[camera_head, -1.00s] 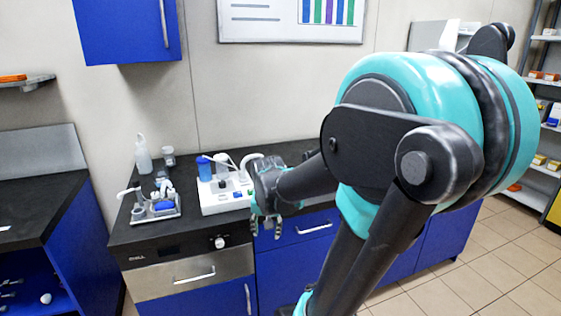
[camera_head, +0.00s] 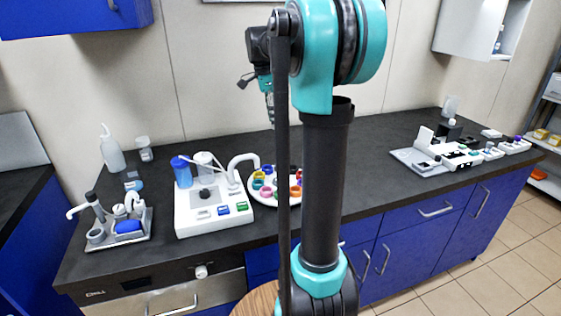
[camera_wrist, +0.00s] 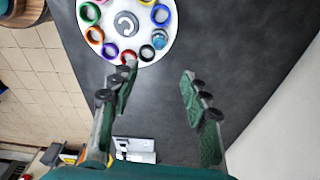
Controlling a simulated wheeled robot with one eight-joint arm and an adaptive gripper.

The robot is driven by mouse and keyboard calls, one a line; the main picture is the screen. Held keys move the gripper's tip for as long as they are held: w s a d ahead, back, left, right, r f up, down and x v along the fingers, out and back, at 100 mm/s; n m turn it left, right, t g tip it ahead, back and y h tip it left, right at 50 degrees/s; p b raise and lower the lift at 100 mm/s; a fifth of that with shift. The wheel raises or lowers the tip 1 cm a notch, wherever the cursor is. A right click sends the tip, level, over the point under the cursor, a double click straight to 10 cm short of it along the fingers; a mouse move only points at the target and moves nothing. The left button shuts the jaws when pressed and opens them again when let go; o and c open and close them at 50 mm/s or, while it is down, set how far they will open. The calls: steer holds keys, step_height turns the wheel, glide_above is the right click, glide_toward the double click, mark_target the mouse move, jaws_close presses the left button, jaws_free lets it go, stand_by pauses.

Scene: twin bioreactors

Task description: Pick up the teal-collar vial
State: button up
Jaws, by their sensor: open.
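A round white rack (camera_wrist: 124,30) with several coloured ring holders sits on the black bench; its left part and front also show in the head view (camera_head: 283,200). In the head view my gripper (camera_head: 269,106) hangs above the bench.
A white device (camera_head: 213,208) with a blue-capped bottle (camera_head: 181,172) stands left of the rack. Further left are a small tray set (camera_head: 120,228) and a wash bottle (camera_head: 112,152). More equipment (camera_head: 440,155) stands at right. Bare bench lies behind and right of the rack.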

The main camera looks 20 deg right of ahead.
mark_target(280, 157)
steer(key=f, duration=0.5)
steer(key=d+f, duration=0.1)
steer(key=f, duration=0.4)
steer(key=d+f, duration=0.1)
steer(key=f, duration=0.5)
steer(key=shift+s+d, duration=0.2)
steer(key=shift+s, duration=0.15)
steer(key=shift+c, duration=0.3)
steer(key=shift+r, duration=0.1)
steer(key=c, duration=0.9)
